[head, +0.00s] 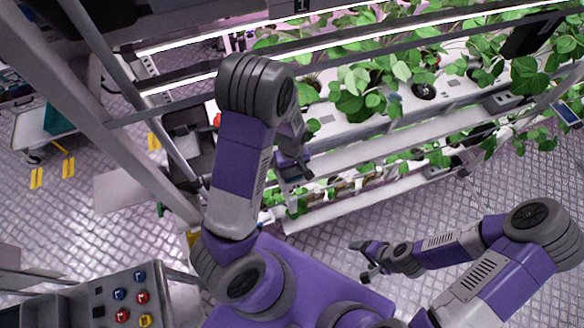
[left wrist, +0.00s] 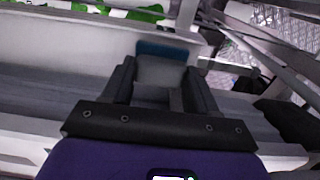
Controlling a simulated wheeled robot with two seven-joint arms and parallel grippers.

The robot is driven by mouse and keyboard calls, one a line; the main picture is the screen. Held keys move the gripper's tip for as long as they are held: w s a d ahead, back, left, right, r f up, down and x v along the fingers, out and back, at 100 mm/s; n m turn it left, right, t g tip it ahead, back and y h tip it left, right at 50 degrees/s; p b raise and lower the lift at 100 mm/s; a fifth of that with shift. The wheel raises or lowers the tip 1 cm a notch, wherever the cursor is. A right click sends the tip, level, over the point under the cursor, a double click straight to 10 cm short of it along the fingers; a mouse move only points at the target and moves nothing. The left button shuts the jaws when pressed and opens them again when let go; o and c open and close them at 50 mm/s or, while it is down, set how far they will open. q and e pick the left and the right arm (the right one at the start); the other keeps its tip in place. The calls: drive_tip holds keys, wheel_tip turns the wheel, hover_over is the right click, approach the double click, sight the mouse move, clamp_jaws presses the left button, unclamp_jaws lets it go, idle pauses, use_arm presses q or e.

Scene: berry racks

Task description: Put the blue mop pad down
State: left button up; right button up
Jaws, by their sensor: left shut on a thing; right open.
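My left gripper (head: 294,172) is low beside the plant rack in the head view, below my raised elbow. In the left wrist view its two dark fingers (left wrist: 162,88) close around a grey piece, with a blue strip of the mop pad (left wrist: 163,50) showing just beyond the fingertips. Most of the pad is hidden by the grey piece and the fingers. I cannot make the pad out in the head view, and cannot tell whether it touches the surface below. My right gripper (head: 366,262) is open and empty, over the floor right of my base.
The plant rack (head: 395,158) with white channels and leafy plants fills the upper right. A dark crate (head: 190,128) stands left of my left arm. A panel with coloured buttons (head: 130,300) is at lower left. A cart (head: 32,128) stands far left. Floor is free at right.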

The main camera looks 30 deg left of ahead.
sight(292, 171)
use_arm(q)
drive_tip(key=o, duration=1.1)
drive_tip(key=shift+f, duration=0.1)
drive_tip(key=shift+r, duration=0.3)
wheel_tip(292, 171, up, 12)
drive_tip(key=p, duration=0.2)
drive_tip(key=shift+p, duration=0.3)
drive_tip(key=shift+f, duration=0.15)
